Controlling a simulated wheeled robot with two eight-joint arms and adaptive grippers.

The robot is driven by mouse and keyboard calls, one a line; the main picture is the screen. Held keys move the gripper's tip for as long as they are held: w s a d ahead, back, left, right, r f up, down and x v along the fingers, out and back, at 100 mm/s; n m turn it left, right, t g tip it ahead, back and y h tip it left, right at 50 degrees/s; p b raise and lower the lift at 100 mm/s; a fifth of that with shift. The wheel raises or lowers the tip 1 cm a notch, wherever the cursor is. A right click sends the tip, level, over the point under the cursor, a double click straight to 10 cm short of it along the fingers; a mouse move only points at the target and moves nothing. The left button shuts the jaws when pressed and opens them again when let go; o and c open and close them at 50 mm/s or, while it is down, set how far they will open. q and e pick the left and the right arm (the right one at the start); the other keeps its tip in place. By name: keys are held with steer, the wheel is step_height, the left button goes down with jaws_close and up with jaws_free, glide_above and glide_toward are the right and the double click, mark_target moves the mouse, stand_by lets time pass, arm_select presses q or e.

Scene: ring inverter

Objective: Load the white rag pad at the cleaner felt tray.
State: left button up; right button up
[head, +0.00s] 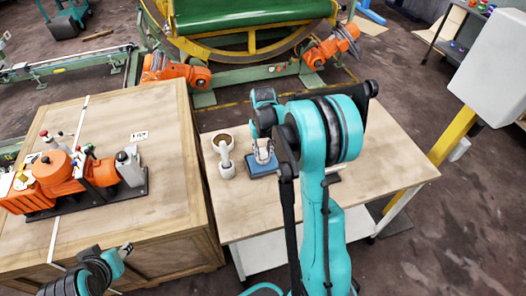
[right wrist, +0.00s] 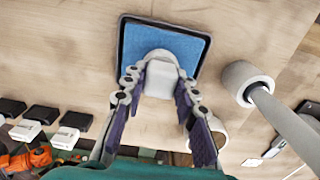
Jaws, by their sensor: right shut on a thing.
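The cleaner felt tray (head: 258,171) is a blue square on the wooden table, and the right wrist view shows its blue felt and dark rim (right wrist: 195,45). My right gripper (head: 264,150) is over it, its two fingers (right wrist: 159,88) shut on the white rag pad (right wrist: 161,78). The pad's rounded end overlaps the blue felt in the right wrist view; I cannot tell whether it touches the felt. My left gripper (head: 126,249) is at the lower left by the wooden crate, small, its opening unclear.
A white handled tool (head: 226,165) and a round cup-like thing (head: 222,141) stand just left of the tray. Several black and white blocks (right wrist: 74,121) lie on the table. An orange machine (head: 70,175) sits on the crate (head: 120,215). The table's right part (head: 390,165) is clear.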

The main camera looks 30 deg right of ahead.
steer(key=shift+f+b, duration=0.45)
steer(key=shift+f, duration=0.1)
stand_by(1.3)
steer(key=shift+r+p, duration=2.45)
steer(key=shift+r, duration=1.05)
